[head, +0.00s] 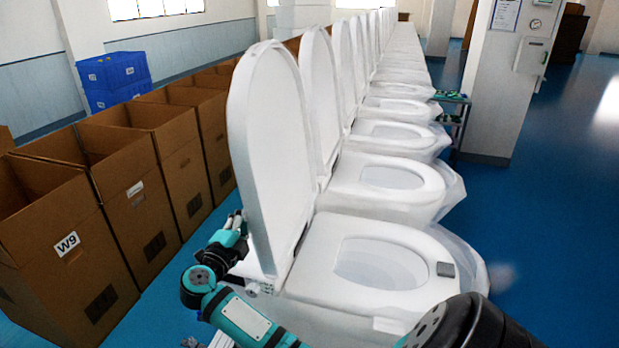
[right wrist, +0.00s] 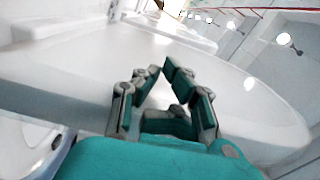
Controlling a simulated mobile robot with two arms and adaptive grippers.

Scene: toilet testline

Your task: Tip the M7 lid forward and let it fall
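The nearest toilet's white lid (head: 268,150) stands upright, leaning slightly back at the rear of its seat (head: 313,258). No M7 label is readable. My right gripper (head: 236,224) is low behind this lid, on its left side in the head view. In the right wrist view the gripper's fingers (right wrist: 160,72) lean toward each other with a small gap and nothing between them. A broad white lid surface (right wrist: 245,105) lies beyond them; contact cannot be told. My left gripper cannot be made out.
Several more toilets with raised lids (head: 319,100) recede behind the nearest one. Open cardboard boxes (head: 125,205) line the left, with blue crates (head: 115,75) behind them. A small grey object (head: 445,269) lies on the nearest rim. Blue floor (head: 560,200) is clear at right.

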